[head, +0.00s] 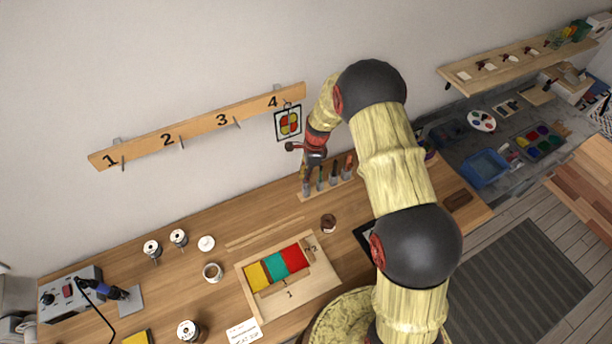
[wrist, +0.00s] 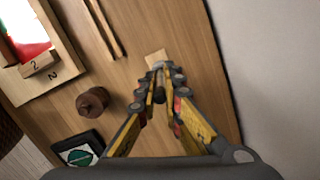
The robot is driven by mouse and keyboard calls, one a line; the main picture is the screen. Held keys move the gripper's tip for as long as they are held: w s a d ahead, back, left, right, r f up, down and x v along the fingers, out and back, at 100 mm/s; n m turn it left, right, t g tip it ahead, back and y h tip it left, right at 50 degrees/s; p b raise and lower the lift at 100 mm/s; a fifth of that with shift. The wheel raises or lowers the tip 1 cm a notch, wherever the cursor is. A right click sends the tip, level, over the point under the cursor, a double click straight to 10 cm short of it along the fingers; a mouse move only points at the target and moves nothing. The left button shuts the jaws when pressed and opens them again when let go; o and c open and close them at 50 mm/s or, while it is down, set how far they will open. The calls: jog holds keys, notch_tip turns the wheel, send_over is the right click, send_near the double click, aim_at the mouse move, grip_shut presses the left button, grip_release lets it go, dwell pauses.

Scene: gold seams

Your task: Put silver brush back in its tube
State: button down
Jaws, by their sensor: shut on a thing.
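My gripper (head: 306,174) is over the left end of a wooden rack (head: 325,187) at the back of the bench. In the wrist view, my gripper (wrist: 159,82) has its fingers closed together on a slim dark and grey thing, which I take to be the silver brush (wrist: 159,94); the fingers hide most of it. Several upright tubes stand in the rack, including a dark one (head: 333,179) with a coloured top. The leftmost spot is under my gripper, and I cannot tell whether the brush is inside a tube there or above it.
A stained-glass panel (head: 288,122) hangs at hook 4 of the numbered wall rail (head: 200,127), close above my gripper. A brown knob-like piece (head: 328,223) and a wooden frame with coloured panes (head: 323,281) lie in front.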

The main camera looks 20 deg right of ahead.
jog(key=shift+f+b, duration=0.55)
jog(key=shift+f, duration=0.45)
jog(key=c, duration=2)
grip_release()
jog(key=o, duration=0.4)
jog(key=shift+o, duration=1)
jog(key=shift+r, duration=0.15)
jog(key=shift+r+p, duration=2.2)
jog(key=shift+r, duration=1.2)
